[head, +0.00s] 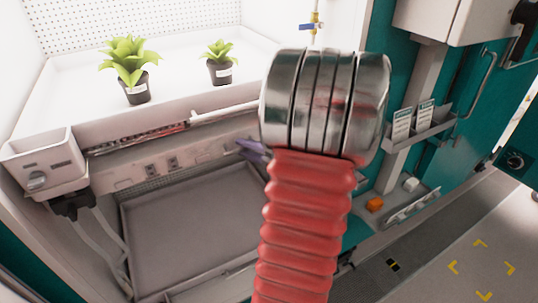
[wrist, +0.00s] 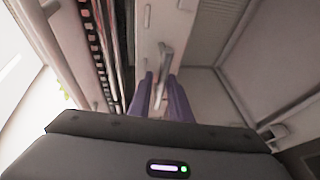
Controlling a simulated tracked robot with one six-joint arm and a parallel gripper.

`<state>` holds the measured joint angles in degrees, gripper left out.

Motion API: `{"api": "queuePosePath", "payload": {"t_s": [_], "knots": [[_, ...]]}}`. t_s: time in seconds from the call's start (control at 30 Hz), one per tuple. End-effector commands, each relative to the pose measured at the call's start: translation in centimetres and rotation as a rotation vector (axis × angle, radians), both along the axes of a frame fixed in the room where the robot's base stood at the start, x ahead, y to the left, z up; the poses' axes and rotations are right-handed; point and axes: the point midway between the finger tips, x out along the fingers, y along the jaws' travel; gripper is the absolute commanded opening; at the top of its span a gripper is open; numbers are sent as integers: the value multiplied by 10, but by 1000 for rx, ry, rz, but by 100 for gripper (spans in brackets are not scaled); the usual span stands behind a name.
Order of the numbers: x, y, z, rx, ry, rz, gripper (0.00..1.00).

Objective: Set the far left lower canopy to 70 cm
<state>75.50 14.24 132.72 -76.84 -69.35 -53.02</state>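A white shelf (head: 75,116), which may be the canopy, spans the chamber and bears two potted plants. Below its front edge runs a dark slotted strip with red on it (head: 140,137); a slotted rail also shows in the wrist view (wrist: 98,45). In the wrist view a pale lever (wrist: 163,62) stands out from a light panel. My gripper (wrist: 160,80) has two purple fingers, apart, with the lever showing between their tips; I cannot tell if they touch it. In the head view only a purple finger part (head: 252,149) shows beside my arm, which hides the rest. No height reading is legible.
A grey tray (head: 190,225) lies below the shelf. A white box with a knob (head: 42,165) and cables sits at the left. A pale bar (head: 222,113) runs along the shelf front.

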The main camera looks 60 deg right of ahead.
Motion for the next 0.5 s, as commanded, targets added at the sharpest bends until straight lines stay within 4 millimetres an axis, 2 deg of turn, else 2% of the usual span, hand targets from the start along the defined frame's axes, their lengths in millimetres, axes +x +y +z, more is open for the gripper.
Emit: {"api": "queuePosePath", "payload": {"t_s": [0.5], "knots": [[-63,7,12,-1,-1,-2,18]]}}
